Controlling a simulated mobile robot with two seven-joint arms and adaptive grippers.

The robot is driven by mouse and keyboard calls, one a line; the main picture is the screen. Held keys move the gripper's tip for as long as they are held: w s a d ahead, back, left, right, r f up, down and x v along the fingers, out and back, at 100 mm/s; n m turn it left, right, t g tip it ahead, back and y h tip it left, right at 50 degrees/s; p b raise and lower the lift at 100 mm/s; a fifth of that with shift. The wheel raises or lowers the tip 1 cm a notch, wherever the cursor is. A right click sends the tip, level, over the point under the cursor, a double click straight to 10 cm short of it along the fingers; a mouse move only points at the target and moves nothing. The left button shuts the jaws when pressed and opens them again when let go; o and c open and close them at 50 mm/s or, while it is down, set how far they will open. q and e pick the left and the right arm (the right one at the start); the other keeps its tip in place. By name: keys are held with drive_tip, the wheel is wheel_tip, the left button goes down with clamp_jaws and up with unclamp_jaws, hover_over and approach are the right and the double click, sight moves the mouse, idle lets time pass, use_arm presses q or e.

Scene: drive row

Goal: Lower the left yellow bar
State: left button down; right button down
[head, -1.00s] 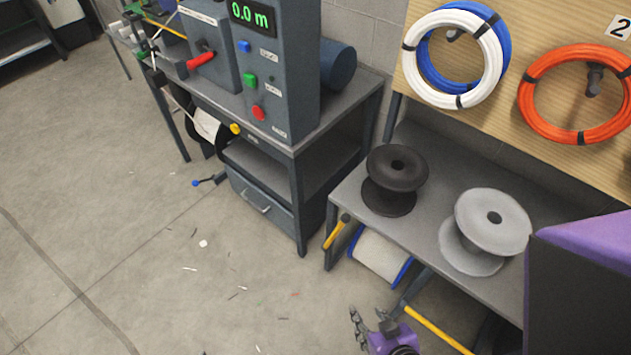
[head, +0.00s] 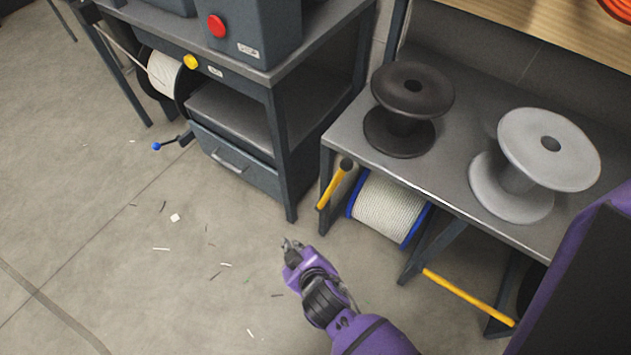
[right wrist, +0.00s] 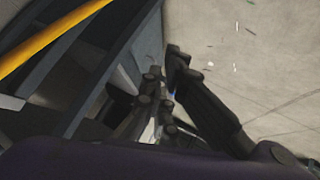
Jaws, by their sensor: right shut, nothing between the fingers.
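The left yellow bar (head: 333,188) is at the left front of the spool bench. It slants, its dark-capped end up by the bench top and its yellow end lower left near the leg. My right gripper (head: 289,244) is below and left of this bar in the head view, apart from it, shut and empty over the floor. In the right wrist view my right gripper's dark fingers (right wrist: 162,68) show. A yellow bar (right wrist: 50,38) crosses the upper left there; I cannot tell which one. My left gripper is not in view.
A second yellow bar (head: 468,298) runs low across the bench front, right. A rope spool (head: 390,208) sits under the bench (head: 450,178). Black (head: 408,100) and grey (head: 548,150) spools stand on top. A cabinet with a drawer (head: 235,160) is left. Open floor lies left.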

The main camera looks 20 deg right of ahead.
drive_tip(key=w+a+f+n+t+h+b, duration=0.2)
drive_tip(key=w+h+b, duration=0.4)
drive_tip(key=w+b, duration=0.7)
drive_tip(key=d+r+m+t+h, duration=0.1)
drive_tip(key=d+r+m+h, duration=0.1)
drive_tip(key=d+r+h, duration=0.55)
drive_tip(key=w+d, duration=0.1)
drive_tip(key=d, duration=0.1)
drive_tip(key=w+d, duration=0.1)
drive_tip(key=d, duration=0.1)
drive_tip(key=w+d+r, duration=0.1)
drive_tip(key=d, duration=0.1)
drive_tip(key=shift+w+d, duration=0.3)
drive_tip(key=shift+s+d+f, duration=0.1)
drive_tip(key=shift+s+d, duration=0.1)
drive_tip(key=shift+s, duration=0.35)
drive_tip(key=shift+d, duration=0.1)
